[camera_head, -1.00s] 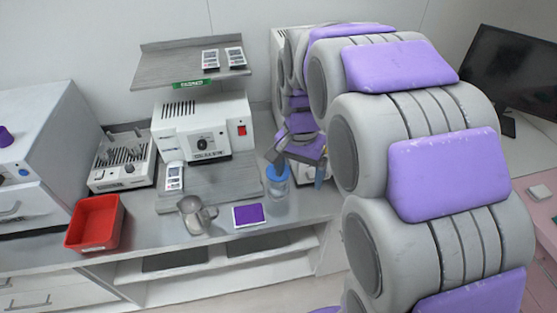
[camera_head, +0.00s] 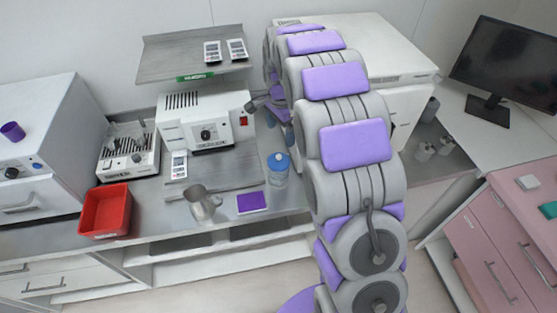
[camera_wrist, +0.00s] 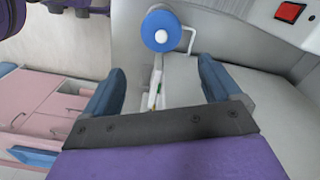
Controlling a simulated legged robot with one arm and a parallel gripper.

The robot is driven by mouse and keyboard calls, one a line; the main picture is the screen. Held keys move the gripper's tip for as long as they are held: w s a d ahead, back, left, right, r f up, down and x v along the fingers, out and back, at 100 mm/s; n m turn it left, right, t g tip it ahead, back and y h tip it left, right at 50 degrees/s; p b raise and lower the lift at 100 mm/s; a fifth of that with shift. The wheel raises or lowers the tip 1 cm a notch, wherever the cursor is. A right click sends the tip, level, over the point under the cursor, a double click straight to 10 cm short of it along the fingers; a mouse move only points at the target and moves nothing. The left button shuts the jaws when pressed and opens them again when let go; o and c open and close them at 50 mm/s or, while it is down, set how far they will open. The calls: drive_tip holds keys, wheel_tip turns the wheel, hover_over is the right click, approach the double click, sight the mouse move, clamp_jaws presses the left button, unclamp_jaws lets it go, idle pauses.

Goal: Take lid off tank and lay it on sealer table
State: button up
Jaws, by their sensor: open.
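The tank (camera_head: 278,178) is a clear, pale container on the counter, right of a purple pad. Its round blue lid (camera_head: 278,161) sits on top. In the wrist view the blue lid (camera_wrist: 161,30), with a white knob in its middle, shows at the top centre, beyond the fingertips. My gripper (camera_wrist: 162,85) is open and empty, its two blue fingers wide apart. In the head view my gripper (camera_head: 262,103) is up behind the tank, apart from the lid and partly hidden by my arm. A grey board (camera_head: 235,170) lies in front of the white sealer (camera_head: 205,120).
A metal jug (camera_head: 202,203) and the purple pad (camera_head: 251,202) stand near the board's front edge. A small white device (camera_head: 179,165) is at its left. A raised grey shelf (camera_head: 165,60) hangs over the sealer. A red bin (camera_head: 106,210) is further left.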

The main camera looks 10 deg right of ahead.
hover_over(279, 156)
drive_tip(key=f, duration=0.7)
drive_tip(key=shift+d+b, duration=0.2)
drive_tip(key=shift+b, duration=0.1)
drive_tip(key=shift+w+a+f+b, duration=0.1)
drive_tip(key=shift+a+f+b, duration=0.1)
drive_tip(key=shift+f, duration=1.05)
drive_tip(key=shift+a+f+b, duration=0.1)
drive_tip(key=shift+f+b, duration=0.05)
drive_tip(key=shift+f, duration=1.1)
drive_tip(key=shift+c, duration=0.5)
drive_tip(key=shift+s, duration=0.2)
drive_tip(key=c, duration=1.2)
